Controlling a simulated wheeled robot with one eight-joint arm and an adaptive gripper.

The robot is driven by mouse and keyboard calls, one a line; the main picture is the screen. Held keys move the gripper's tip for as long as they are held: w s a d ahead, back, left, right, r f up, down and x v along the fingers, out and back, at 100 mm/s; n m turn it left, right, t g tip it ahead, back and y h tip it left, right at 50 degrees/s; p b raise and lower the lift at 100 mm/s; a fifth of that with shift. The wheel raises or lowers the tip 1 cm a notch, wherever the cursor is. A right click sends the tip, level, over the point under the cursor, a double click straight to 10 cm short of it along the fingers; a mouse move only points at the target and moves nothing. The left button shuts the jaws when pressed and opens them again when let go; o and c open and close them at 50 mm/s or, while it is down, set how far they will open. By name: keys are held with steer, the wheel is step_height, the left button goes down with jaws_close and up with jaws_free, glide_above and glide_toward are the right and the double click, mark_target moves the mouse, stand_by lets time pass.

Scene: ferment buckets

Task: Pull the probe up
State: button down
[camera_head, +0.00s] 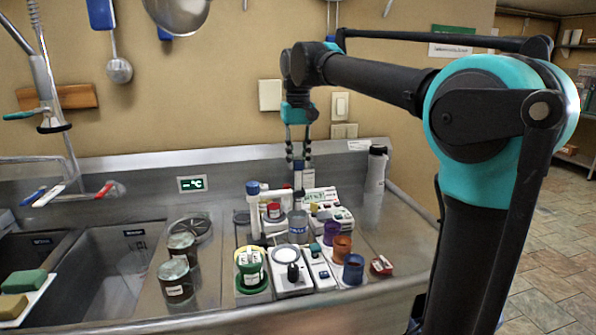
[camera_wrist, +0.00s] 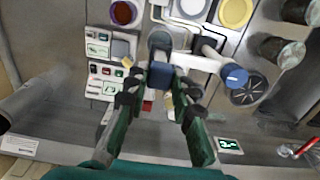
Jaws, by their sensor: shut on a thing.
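My gripper (camera_head: 298,160) points straight down over the bench, its fingers closed around the blue-topped probe (camera_head: 298,178). In the wrist view the fingers of my gripper (camera_wrist: 160,92) sit on either side of the probe's blue cap (camera_wrist: 160,75). The probe stands roughly upright. Below it is a clear jar with a blue label (camera_head: 298,229); I cannot tell whether the probe's lower end is inside it. A second blue-capped piece on a white tube (camera_head: 253,205) stands to the left, apart from my gripper; its cap shows in the wrist view (camera_wrist: 235,77).
White instrument boxes (camera_head: 330,213) stand close on the right. Purple, orange and blue cups (camera_head: 342,249) are in front, with a yellow-green container (camera_head: 250,267) and dark jars (camera_head: 173,278) to the left. A grey bottle (camera_head: 376,170) stands near the back wall. The air above is free.

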steer(key=shift+r, duration=0.25)
steer(key=c, duration=1.3)
jaws_free()
step_height(320, 180, up, 12)
